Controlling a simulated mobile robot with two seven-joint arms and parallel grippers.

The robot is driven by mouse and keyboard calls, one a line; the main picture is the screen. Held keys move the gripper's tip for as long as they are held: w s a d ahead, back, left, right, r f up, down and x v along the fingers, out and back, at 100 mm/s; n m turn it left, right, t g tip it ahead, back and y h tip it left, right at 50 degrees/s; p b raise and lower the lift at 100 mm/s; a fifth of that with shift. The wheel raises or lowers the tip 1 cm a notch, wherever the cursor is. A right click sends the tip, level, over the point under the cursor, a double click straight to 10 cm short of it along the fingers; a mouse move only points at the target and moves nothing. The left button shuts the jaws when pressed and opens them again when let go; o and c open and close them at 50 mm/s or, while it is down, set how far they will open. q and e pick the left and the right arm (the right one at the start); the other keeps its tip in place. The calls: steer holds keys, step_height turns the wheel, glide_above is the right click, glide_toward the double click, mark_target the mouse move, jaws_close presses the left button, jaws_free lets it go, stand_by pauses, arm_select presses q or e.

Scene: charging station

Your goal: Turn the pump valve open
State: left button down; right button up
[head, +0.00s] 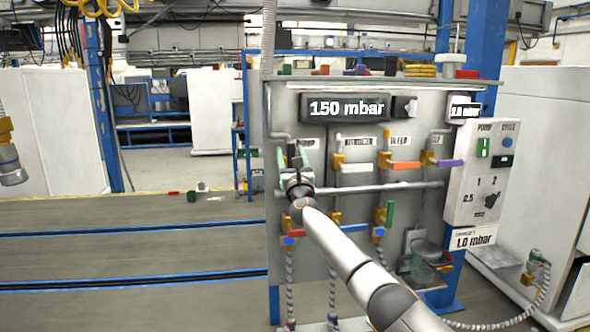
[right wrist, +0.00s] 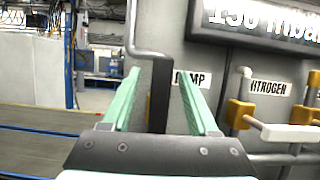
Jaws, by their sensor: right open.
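The pump valve's dark handle (right wrist: 160,97) stands upright in the right wrist view, beside the PUMP label (right wrist: 192,79) on the grey panel. It lies between the two pale green fingers of my right gripper (right wrist: 159,72), with gaps on both sides. In the head view my right gripper (head: 293,158) is open in front of the panel's left side and hides most of this valve. Its depth relative to the handle is hard to tell. My left gripper is not in view.
The panel (head: 350,265) carries a pressure display (head: 347,108) reading 150 mbar. Right of the pump valve are valves with a white handle (head: 358,168), an orange handle (head: 405,165) and a purple handle (head: 449,163). A horizontal pipe (head: 375,188) crosses below.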

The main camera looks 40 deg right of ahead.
steer(key=p+v, duration=0.1)
steer(key=v, duration=1.1)
steer(key=shift+r, duration=0.1)
stand_by(0.4)
